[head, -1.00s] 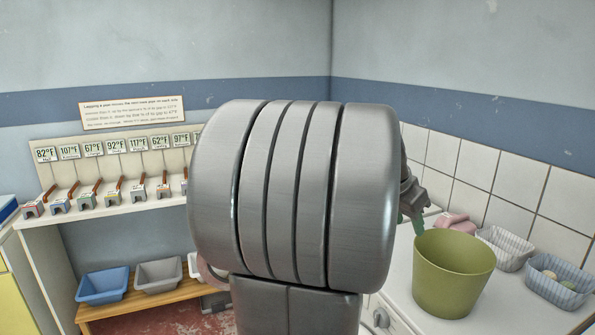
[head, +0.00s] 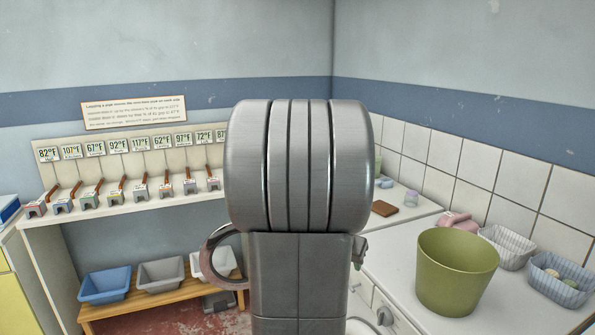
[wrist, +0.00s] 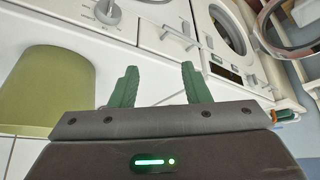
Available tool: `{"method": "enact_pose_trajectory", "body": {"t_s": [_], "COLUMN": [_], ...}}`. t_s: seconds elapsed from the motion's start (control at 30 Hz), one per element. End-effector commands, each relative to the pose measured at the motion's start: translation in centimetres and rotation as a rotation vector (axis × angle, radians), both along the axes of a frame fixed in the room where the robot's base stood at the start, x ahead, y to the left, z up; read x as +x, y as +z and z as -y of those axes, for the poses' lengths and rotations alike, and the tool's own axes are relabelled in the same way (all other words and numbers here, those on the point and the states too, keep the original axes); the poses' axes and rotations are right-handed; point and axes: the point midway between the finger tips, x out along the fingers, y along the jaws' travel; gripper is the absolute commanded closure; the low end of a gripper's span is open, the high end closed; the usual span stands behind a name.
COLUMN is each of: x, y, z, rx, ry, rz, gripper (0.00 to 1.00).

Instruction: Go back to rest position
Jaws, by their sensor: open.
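My gripper (wrist: 158,85) shows in the wrist view with its two green fingers apart and nothing between them. Beyond the fingers are white machine fronts with a knob (wrist: 107,12) and a round door (wrist: 228,30). In the head view my own arm fills the middle and hides most of the gripper; only a small green-grey bit shows at the arm's right edge, beside the white counter (head: 400,262). The olive green bucket (head: 455,270) stands on that counter, and it also shows at the left of the wrist view (wrist: 45,90).
Striped baskets (head: 509,246) and a pink object (head: 458,221) stand behind the bucket. A brown block (head: 384,208) lies farther back. At left are a shelf with several temperature-labelled levers (head: 140,190) and a wooden bench (head: 150,305) with bins. Some red floor between is bare.

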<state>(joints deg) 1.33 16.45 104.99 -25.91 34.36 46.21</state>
Motion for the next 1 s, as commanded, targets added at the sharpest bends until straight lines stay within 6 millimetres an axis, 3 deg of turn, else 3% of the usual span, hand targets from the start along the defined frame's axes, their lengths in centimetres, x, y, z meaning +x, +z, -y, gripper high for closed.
{"method": "enact_pose_trajectory", "body": {"t_s": [0.63, 1.0], "x": [2.8, 3.5], "y": [-10.4, -16.3], "z": [-7.8, -10.8], "rx": [-0.005, 0.009], "ry": [0.342, 0.466], "rz": [-0.003, -0.003], "gripper": [0.57, 0.57]}}
